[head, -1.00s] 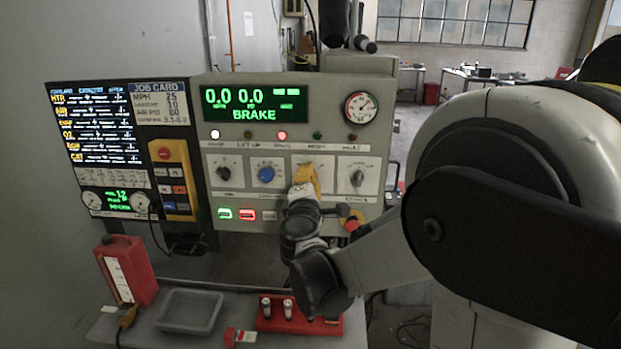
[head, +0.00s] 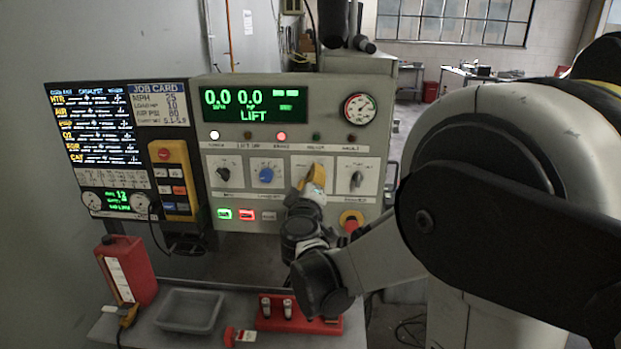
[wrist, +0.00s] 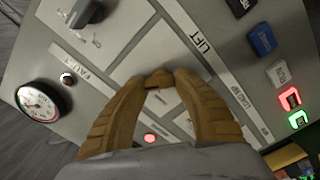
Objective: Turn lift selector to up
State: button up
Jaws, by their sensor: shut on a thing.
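The lift selector's pale plate (head: 328,186) is third in the row of knobs on the grey console. My gripper (head: 313,174) reaches up to it from below, its yellow-tan fingers at the knob and tilted to the upper right. In the wrist view the two fingers (wrist: 158,80) curve in and close together over the plate, beside a label reading LIFT (wrist: 201,46). My gripper is shut on the selector knob. The fingers hide the knob, so its pointing direction cannot be read. The green display (head: 254,104) reads LIFT.
A blue knob (head: 266,175) is just left, and a dark knob (head: 357,179) just right. A red emergency button (head: 350,225) is close to my wrist at lower right. Below are a red jug (head: 127,270), grey tray (head: 190,311) and red rack (head: 270,321) on a shelf.

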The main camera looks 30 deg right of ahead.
jog(key=shift+m, duration=0.6)
jog(key=o, duration=1.2)
jog(key=shift+s, duration=0.1)
jog(key=v, duration=1.2)
